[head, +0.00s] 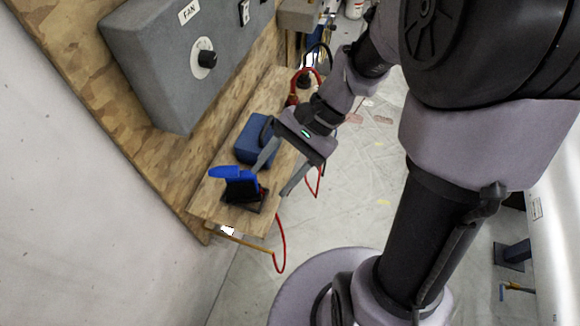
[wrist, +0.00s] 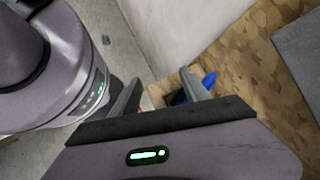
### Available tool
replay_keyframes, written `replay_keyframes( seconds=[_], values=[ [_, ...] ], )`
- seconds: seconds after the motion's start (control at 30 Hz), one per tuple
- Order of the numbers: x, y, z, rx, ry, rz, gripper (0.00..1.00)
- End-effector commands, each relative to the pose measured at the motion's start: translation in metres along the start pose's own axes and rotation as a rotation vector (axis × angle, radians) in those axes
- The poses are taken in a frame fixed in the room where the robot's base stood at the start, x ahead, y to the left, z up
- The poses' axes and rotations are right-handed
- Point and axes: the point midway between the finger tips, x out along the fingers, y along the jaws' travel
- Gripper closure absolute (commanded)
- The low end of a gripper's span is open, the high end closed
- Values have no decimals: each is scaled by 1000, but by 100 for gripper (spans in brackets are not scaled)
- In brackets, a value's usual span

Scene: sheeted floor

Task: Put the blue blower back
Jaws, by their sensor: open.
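The blue blower (head: 232,173) is at the near end of a narrow wooden shelf (head: 225,207), its blue part on or against a black piece (head: 243,192). I cannot tell whether that black piece is a holder or part of the blower. In the wrist view the blue part (wrist: 209,79) shows just beyond the right finger, partly hidden by it.
A blue box (head: 254,140) sits on the shelf behind the blower. A red hose (head: 280,245) hangs off the shelf's near edge. A grey panel with a FAN dial (head: 160,60) juts from the wooden wall above. Open floor (head: 375,165) lies to the right.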

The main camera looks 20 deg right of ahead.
Motion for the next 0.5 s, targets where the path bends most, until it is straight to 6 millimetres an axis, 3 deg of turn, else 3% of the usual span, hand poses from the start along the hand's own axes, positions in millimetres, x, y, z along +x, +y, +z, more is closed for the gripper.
replay_keyframes(
  seconds=[0.03,0.1,0.2,0.33,0.5],
  values=[
    [-12,2,23,-114,131,45,46],
    [-28,10,47,-264,326,93,46],
    [-49,18,70,-444,567,106,46],
    [-68,23,86,-586,765,81,46],
    [-75,23,92,-635,836,65,46]
  ],
)
